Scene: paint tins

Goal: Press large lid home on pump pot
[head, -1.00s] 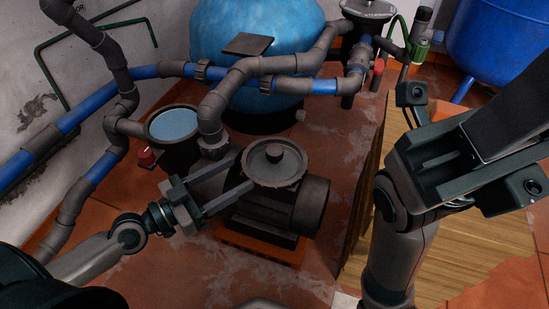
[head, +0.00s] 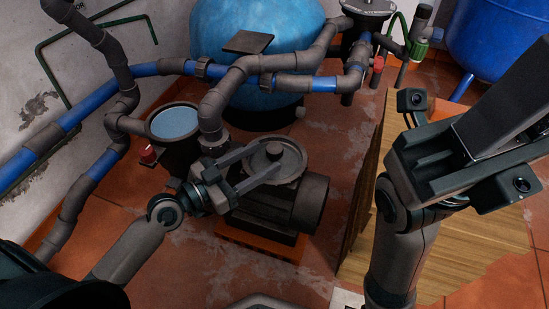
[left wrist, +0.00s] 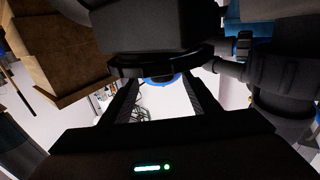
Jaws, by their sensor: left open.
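The large grey round lid (head: 289,158), with a knob in its middle, lies over the dark pump pot in front of the blue tank. The pot's rim is largely hidden, so I cannot tell how fully the lid is seated. My left gripper (head: 268,156) is open and empty, its two fingers reaching over the lid's left part towards the knob. I cannot tell whether they touch it. The left wrist view shows my spread fingers (left wrist: 160,92) below a dark round flanged body (left wrist: 150,30). My right arm is at the right, but its fingers do not show.
A round vessel with a pale blue top (head: 175,122) stands left of the lid. Grey and blue pipes (head: 235,80) run behind it, before the blue tank (head: 285,25). The pump's motor (head: 308,200) is beside the lid. A wooden panel (head: 450,260) stands right; floor between is clear.

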